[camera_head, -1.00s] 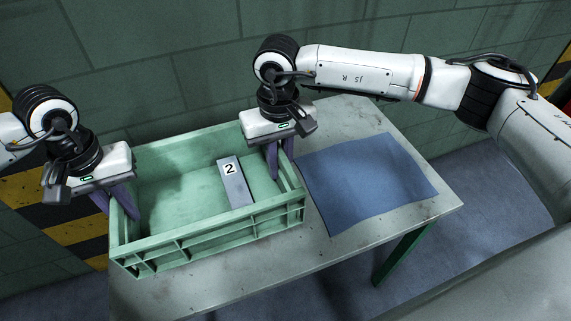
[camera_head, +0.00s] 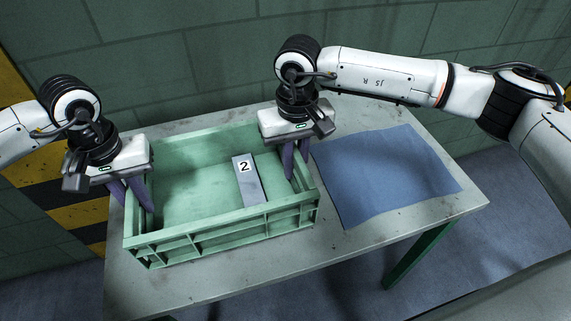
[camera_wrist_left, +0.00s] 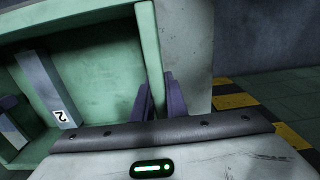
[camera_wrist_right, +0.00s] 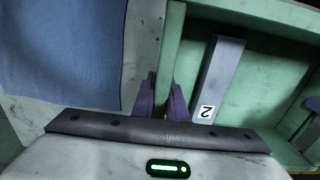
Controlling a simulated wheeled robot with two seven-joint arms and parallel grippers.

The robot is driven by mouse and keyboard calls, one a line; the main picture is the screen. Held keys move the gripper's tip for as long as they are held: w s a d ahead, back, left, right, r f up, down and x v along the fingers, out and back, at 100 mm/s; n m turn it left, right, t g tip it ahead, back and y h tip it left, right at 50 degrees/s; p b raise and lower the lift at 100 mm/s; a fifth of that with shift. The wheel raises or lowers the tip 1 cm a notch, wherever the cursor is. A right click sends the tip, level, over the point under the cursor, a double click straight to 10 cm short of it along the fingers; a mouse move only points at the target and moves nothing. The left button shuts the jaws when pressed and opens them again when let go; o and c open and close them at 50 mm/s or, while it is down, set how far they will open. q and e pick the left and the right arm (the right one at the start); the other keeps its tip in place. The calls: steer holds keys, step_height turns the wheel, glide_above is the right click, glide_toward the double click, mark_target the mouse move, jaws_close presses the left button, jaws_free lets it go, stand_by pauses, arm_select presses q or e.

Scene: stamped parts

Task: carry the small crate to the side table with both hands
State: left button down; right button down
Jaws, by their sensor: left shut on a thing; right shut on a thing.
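The small crate (camera_head: 222,235) is pale green and open-topped. It sits level on or just above the left part of the grey side table (camera_head: 400,228); I cannot tell whether its base touches. A grey block marked 2 (camera_head: 249,185) lies inside, toward the right. My left gripper (camera_head: 137,200) is shut on the crate's left wall, with one finger on each side; the left wrist view shows this wall (camera_wrist_left: 149,45). My right gripper (camera_head: 296,166) is shut on the right wall, which shows in the right wrist view (camera_wrist_right: 170,50). The fingertips are partly hidden.
A blue mat (camera_head: 385,175) lies flat on the table to the right of the crate. A green block wall (camera_head: 200,50) stands behind the table. Yellow and black stripes (camera_head: 45,170) mark the area at the left. Bare tabletop shows in front of the crate.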

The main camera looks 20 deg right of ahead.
mark_target(129, 190)
arm_select(q)
steer(key=shift+f, duration=0.1)
arm_select(e)
steer(key=shift+f, duration=0.1)
